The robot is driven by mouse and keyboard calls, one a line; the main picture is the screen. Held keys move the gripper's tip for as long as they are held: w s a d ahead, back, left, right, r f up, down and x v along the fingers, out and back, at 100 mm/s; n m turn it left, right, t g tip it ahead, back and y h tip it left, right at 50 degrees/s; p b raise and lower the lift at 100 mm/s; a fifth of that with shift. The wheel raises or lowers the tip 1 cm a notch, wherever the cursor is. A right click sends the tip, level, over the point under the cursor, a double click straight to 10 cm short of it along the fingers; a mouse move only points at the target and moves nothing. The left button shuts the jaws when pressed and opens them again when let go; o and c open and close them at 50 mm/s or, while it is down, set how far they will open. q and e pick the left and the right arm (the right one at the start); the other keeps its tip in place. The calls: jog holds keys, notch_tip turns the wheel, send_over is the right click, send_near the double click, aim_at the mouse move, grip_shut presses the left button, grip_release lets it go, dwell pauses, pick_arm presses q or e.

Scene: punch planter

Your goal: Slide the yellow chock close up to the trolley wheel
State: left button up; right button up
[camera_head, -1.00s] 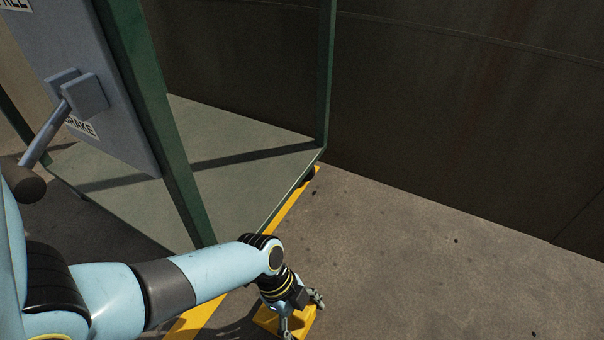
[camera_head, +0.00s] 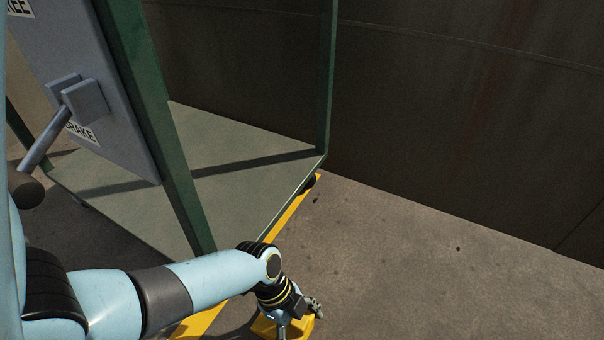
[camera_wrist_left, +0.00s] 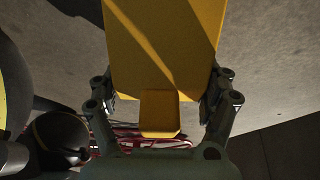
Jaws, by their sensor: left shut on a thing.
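The yellow chock (camera_head: 266,327) is on the floor at the bottom of the head view, partly hidden by my left gripper and cut off by the picture edge. My left gripper (camera_head: 300,321) is shut on it. In the left wrist view the chock (camera_wrist_left: 165,45) shows as a broad yellow block with a small tab, and the fingers of the left gripper (camera_wrist_left: 165,92) lie along its two sides. The trolley (camera_head: 245,185) has a grey deck and green posts. A dark wheel (camera_head: 309,183) shows under its far right corner; any nearer wheel is hidden. My right gripper is not in view.
A yellow floor stripe (camera_head: 287,217) runs along the trolley's right edge. A grey panel (camera_head: 90,50) with a brake lever (camera_head: 45,137) stands at the left. A dark wall (camera_head: 450,110) closes the back. The concrete floor (camera_head: 420,270) at the right is clear.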

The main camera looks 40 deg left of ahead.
pick_arm(q)
jog(key=shift+s+a, duration=0.2)
jog(key=shift+a, duration=0.55)
jog(key=o, duration=1.4)
notch_tip(320, 180, up, 10)
jog(key=shift+a+f, duration=0.1)
jog(key=shift+s, duration=0.1)
